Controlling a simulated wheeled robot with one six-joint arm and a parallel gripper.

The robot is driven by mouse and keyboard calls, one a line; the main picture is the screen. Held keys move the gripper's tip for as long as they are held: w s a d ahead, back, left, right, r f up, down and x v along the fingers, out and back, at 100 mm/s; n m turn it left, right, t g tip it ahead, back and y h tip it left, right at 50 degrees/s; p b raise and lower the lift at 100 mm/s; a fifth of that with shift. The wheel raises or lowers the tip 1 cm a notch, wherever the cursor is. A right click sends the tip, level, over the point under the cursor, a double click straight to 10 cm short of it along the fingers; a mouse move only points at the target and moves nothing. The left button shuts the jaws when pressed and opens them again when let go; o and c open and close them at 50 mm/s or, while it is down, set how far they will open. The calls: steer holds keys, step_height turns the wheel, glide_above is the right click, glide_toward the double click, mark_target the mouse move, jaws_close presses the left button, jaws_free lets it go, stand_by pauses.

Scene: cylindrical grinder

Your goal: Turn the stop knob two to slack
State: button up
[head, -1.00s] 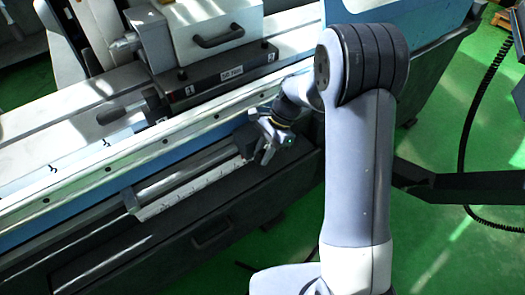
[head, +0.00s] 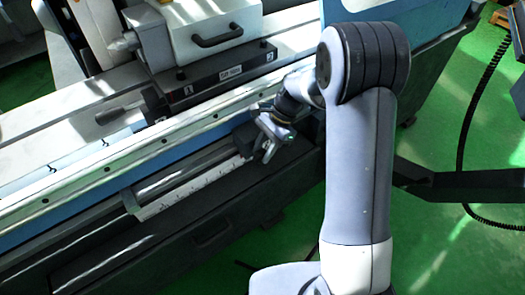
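My gripper (head: 264,152) is at the right end of the white graduated scale bar (head: 188,190) on the front of the grinder, close against a dark block (head: 244,138) there. Its fingers point down and left. The fingers are small in the picture, and I cannot tell whether they are apart or closed on something. Stop knob two cannot be made out; the gripper may hide it.
The blue and white grinder bed (head: 95,170) runs diagonally across the left. Above it stands a white housing with a black handle (head: 217,41). A black lever (head: 108,116) lies on the table.

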steer(key=v, duration=1)
steer(key=x, duration=1.1)
steer(key=shift+r, duration=0.1)
